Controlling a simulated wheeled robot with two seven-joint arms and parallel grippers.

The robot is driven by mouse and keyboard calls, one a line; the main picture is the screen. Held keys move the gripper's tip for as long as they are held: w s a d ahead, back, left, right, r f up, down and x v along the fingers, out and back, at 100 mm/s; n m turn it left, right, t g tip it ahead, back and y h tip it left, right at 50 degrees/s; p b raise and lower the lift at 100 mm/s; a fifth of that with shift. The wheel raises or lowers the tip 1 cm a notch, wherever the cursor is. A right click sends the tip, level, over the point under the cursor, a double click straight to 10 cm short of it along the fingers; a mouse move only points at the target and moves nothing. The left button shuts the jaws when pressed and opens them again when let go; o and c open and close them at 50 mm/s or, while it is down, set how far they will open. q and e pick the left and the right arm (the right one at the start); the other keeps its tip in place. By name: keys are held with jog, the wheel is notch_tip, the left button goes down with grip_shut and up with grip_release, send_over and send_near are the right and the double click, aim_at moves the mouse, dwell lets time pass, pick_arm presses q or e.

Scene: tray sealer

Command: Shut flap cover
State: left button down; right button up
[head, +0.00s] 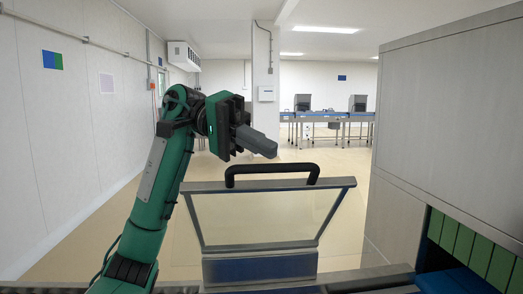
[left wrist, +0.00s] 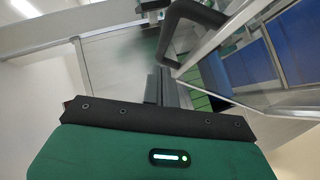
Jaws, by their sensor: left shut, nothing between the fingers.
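The flap cover (head: 262,217) is a clear panel in a grey metal frame and stands raised in the middle of the head view. Its black bar handle (head: 272,169) runs along the top edge. The handle also shows as a dark loop in the left wrist view (left wrist: 176,30). My left gripper (head: 268,148) is shut and empty, just above and left of the handle in the head view, apparently apart from it. Its closed fingers also show in the left wrist view (left wrist: 160,86). My right gripper is not in view.
A large grey metal cabinet (head: 440,110) stands close on the right, with green slats (head: 465,243) low in its opening and a blue surface (head: 455,282) beside them. Metal tables (head: 335,117) stand far back. The floor behind the cover is clear.

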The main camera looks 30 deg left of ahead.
aim_at(265, 222)
pick_arm(q)
jog(key=shift+s+d+f, duration=0.3)
jog(key=shift+s+f, duration=0.05)
jog(key=shift+s, duration=0.3)
jog(key=shift+s+d+f, duration=0.1)
jog(key=shift+d, duration=0.1)
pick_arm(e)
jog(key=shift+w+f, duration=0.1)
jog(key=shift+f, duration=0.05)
pick_arm(q)
jog(key=shift+f, duration=0.1)
